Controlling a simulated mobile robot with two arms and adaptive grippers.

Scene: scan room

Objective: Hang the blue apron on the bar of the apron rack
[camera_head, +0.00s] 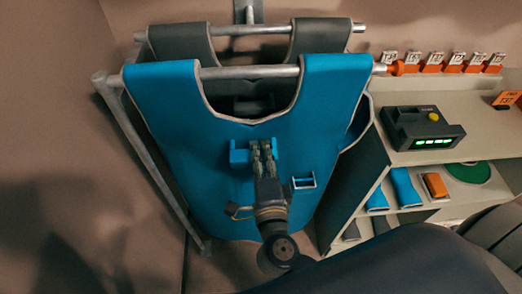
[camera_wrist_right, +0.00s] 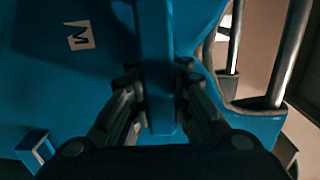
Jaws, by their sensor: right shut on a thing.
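The blue apron (camera_head: 225,170) is upright at the apron rack, its two shoulder parts covering the front metal bar (camera_head: 250,72) on both sides of the neck opening. I cannot tell whether the shoulders rest on the bar. My right gripper (camera_head: 262,148) is shut on the blue grip block on the apron's chest. In the right wrist view, my right gripper (camera_wrist_right: 158,108) has a finger on each side of this blue grip (camera_wrist_right: 156,60), with the apron (camera_wrist_right: 50,85) behind it. My left gripper is not in view.
A dark grey apron (camera_head: 180,42) hangs on the rear bar (camera_head: 260,30). The rack's slanted leg (camera_head: 150,160) stands at left. Close on the right is a shelf unit (camera_head: 350,195) with a grey device (camera_head: 422,127) and orange-based tags (camera_head: 437,63) on top.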

